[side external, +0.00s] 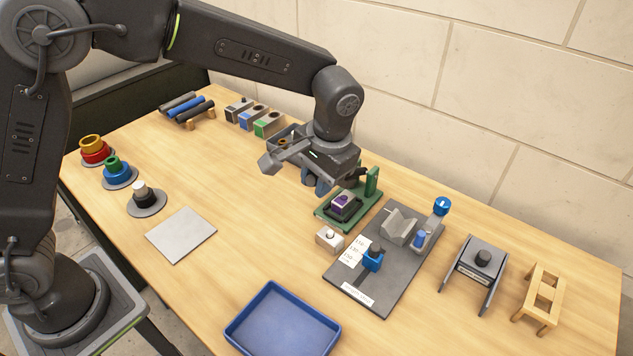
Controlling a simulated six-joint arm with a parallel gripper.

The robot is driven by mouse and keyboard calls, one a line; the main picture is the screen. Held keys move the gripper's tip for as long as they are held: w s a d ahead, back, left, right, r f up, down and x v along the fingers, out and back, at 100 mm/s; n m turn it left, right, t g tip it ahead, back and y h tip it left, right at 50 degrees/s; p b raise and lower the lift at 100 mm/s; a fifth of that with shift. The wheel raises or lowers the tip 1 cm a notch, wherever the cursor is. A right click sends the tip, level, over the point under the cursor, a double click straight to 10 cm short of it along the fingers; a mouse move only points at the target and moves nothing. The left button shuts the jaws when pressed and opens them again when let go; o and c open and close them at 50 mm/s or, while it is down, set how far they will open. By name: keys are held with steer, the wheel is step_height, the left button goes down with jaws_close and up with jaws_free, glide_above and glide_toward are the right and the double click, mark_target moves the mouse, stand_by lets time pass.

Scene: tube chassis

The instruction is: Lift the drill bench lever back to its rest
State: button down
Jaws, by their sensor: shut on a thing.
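The drill bench appears to be the green fixture (331,218) right of the table's middle, with a green upright post (372,181) at its back. A dark block with a purple part (341,200) sits on its base. My gripper (318,186) points down at the left back side of this fixture, low and close to it. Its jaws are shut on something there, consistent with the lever. The lever itself is hidden by the jaws and wrist, so its angle cannot be told.
A small white box with a button (329,238) stands in front of the fixture. A dark grey board (400,290) with blue parts lies to its right. A blue tray (283,320) is at the front.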

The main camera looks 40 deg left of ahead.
steer(key=shift+w+r+g, duration=1.05)
steer(key=shift+w+r, duration=0.05)
steer(key=shift+r, duration=0.15)
steer(key=shift+w+r+g, duration=1.05)
steer(key=shift+r, duration=0.2)
steer(key=c, duration=1)
jaws_free()
steer(key=shift+r, duration=0.3)
steer(key=a+r, duration=0.3)
steer(key=a, duration=0.1)
steer(key=s+a+r, duration=0.1)
steer(key=a+r, duration=0.2)
steer(key=r, duration=0.1)
steer(key=a+r, duration=0.3)
steer(key=a, duration=0.1)
steer(key=shift+s+a+r, duration=0.2)
steer(key=shift+s+a, duration=0.1)
